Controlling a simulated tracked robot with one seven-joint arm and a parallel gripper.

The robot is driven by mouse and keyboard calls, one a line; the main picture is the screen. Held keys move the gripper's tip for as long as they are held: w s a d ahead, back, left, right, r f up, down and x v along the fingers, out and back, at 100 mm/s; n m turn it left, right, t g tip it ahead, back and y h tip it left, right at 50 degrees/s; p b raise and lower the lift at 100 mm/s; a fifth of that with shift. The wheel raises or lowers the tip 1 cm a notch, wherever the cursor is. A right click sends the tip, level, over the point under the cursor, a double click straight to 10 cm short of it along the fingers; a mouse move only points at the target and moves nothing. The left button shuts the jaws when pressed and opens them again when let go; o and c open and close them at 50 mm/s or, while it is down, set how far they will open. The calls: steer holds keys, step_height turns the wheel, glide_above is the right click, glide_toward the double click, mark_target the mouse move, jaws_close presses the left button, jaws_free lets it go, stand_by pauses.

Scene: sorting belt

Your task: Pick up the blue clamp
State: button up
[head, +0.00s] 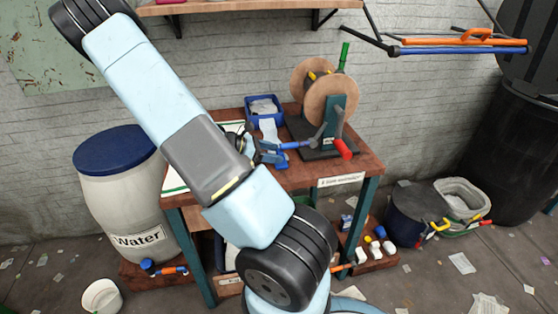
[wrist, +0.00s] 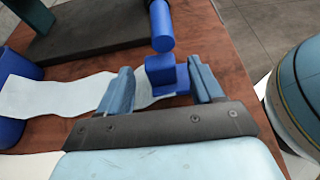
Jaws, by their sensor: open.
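The blue clamp (wrist: 163,76) shows in the wrist view as a small blocky blue piece on the table, over the end of a pale strip. My gripper (wrist: 160,68) is open, with one finger on either side of this piece. I cannot tell whether either finger touches it; the right finger looks closer. In the head view, my gripper (head: 272,154) is low over the table's middle, largely hidden behind my arm. The clamp is hard to tell from my blue fingers there.
A blue handle (wrist: 161,28) reaches close above the clamp, from the wooden spool device (head: 324,92) at the table's right. A blue bin (head: 250,117) with pale material stands behind. The wooden table (head: 360,166) has its front edge nearby. A water barrel (head: 118,190) stands left.

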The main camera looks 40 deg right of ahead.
steer(key=c, duration=1.1)
steer(key=shift+r, duration=0.1)
